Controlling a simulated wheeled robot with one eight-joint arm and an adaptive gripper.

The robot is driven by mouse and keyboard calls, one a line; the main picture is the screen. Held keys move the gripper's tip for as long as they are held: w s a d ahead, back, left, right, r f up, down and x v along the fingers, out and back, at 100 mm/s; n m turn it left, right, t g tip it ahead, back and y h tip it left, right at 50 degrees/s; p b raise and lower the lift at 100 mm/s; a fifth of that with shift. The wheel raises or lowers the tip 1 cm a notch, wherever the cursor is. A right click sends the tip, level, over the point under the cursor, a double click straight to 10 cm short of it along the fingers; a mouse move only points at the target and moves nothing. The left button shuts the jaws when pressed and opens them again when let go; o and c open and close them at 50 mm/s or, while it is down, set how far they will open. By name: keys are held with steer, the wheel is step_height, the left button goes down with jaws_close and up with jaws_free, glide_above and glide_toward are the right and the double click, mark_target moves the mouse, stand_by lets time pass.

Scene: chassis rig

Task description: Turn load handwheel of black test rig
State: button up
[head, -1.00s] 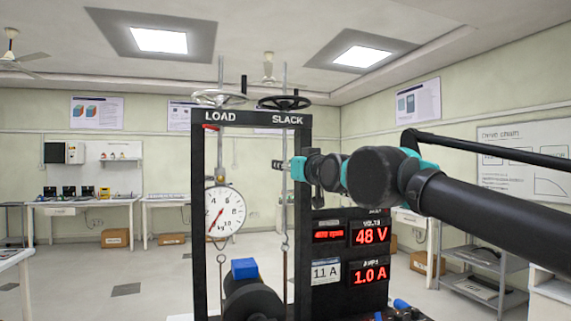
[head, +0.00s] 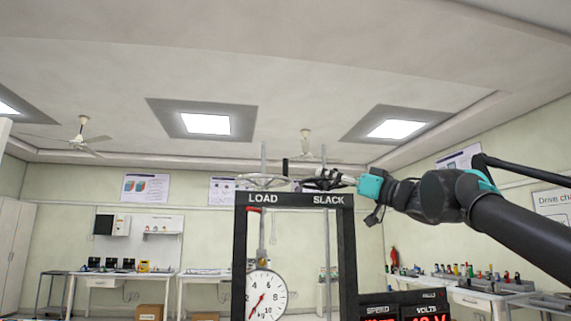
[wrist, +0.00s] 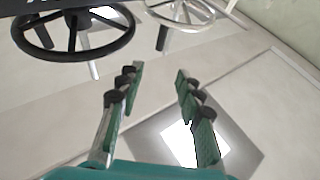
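The black test rig (head: 240,250) stands in the middle of the head view with LOAD and SLACK on its top beam. The silver load handwheel (head: 258,183) is at the top left, with an upright dark handle (head: 285,167) on its rim. The black slack handwheel (head: 318,184) is at the top right. My gripper (head: 342,178) is at wheel height by the slack handwheel and overlaps its right side in the head view. In the wrist view my gripper (wrist: 158,73) is open and empty, with the load handwheel (wrist: 185,24) and slack handwheel (wrist: 74,53) beyond its fingertips.
A round dial gauge (head: 266,294) hangs inside the rig frame. The red readout panel (head: 405,308) is at lower right. Threaded rods rise through both wheels. A bench with bottles (head: 470,288) stands at the right.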

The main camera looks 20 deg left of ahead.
mark_target(285, 162)
steer(key=x, duration=1.7)
steer(key=shift+c, duration=0.5)
jaws_close()
